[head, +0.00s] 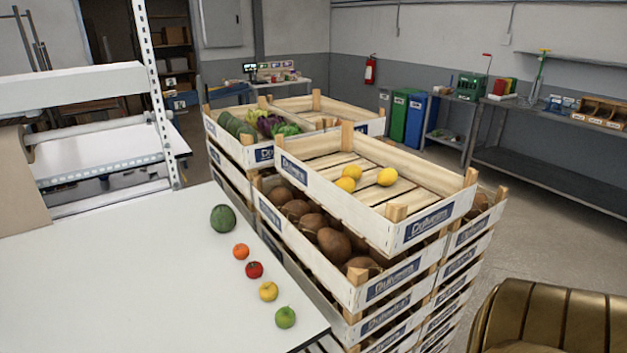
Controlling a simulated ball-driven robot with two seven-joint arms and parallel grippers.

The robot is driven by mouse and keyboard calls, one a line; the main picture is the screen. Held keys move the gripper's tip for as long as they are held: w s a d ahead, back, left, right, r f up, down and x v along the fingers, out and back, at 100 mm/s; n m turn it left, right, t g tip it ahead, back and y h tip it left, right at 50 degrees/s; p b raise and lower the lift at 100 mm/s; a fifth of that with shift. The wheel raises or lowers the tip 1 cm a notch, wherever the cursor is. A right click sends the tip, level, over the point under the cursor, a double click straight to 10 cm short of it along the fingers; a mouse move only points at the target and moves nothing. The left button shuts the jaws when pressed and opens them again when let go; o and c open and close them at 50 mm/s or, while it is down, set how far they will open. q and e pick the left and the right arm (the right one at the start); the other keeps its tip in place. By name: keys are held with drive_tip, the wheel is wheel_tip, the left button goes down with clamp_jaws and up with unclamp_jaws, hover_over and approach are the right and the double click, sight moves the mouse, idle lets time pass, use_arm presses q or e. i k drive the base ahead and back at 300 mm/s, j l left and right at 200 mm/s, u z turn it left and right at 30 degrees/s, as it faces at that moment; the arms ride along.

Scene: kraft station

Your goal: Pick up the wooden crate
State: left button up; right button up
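A wooden crate (436,222) with slatted floor and wooden corner posts sits on top of the front crate stack. It holds 3 yellow lemons (387,177) and has a blue label on its short side. It sits somewhat askew over a crate of brown coconut-like fruit (334,242), which stays partly visible at its left. More crates (372,322) are stacked below. Neither of my grippers is in the head view.
A white table (120,275) at the left carries a row of several fruits, including a green apple (285,317). Another crate stack with vegetables (240,127) stands behind. A gold-brown ribbed seat (555,318) is at lower right. Open floor lies at the right.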

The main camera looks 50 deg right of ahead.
sight(386, 226)
drive_tip(key=k+l+u, duration=0.15)
drive_tip(key=l+u, duration=0.2)
drive_tip(key=k+l+u, duration=0.15)
drive_tip(key=l+u, duration=0.2)
drive_tip(key=k+l+u, duration=0.3)
drive_tip(key=i, duration=0.1)
